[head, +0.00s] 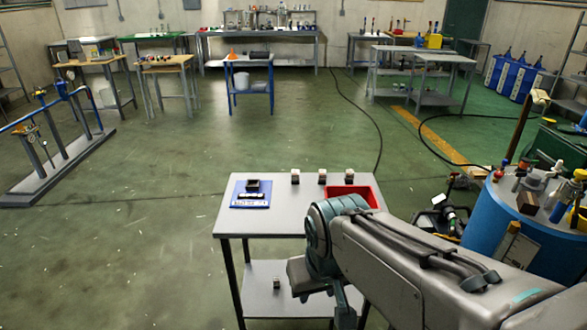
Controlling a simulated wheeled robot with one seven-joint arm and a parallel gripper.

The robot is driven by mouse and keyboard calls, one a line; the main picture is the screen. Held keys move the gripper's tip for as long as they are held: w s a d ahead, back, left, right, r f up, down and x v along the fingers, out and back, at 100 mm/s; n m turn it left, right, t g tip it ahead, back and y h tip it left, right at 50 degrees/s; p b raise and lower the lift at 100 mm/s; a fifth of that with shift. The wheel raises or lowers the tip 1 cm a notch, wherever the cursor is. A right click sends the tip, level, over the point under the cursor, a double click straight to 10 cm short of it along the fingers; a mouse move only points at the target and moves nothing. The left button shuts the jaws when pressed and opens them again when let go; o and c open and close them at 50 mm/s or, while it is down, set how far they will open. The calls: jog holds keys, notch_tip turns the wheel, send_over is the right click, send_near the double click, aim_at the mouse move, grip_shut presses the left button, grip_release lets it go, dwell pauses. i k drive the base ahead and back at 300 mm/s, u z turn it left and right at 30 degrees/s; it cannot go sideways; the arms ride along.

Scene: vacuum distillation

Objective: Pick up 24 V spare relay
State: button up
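Several small dark cubes with pale tops look like relays, but I cannot read any marking to tell which is the 24 V spare relay. One cube (295,177), a second cube (322,177) and a third cube (349,177) stand in a row along the far edge of the small grey table (270,222). Another small cube (276,284) sits on the table's lower shelf (262,303). My arm reaches in from the right over the table's front right. My gripper (325,296) points down by the front edge; its fingertips are not clear.
A blue mat (238,202) with a black open box (252,186) and a white label lies at the table's left. A red tray (365,191) is at the right, partly behind my arm. A cluttered blue drum (482,225) stands right.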

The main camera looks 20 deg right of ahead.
aim_at(350, 174)
jog(key=u, duration=1.25)
jog(key=i, duration=3.65)
jog(key=z, duration=2.5)
jog(key=i, duration=3)
jog(key=z, duration=0.4)
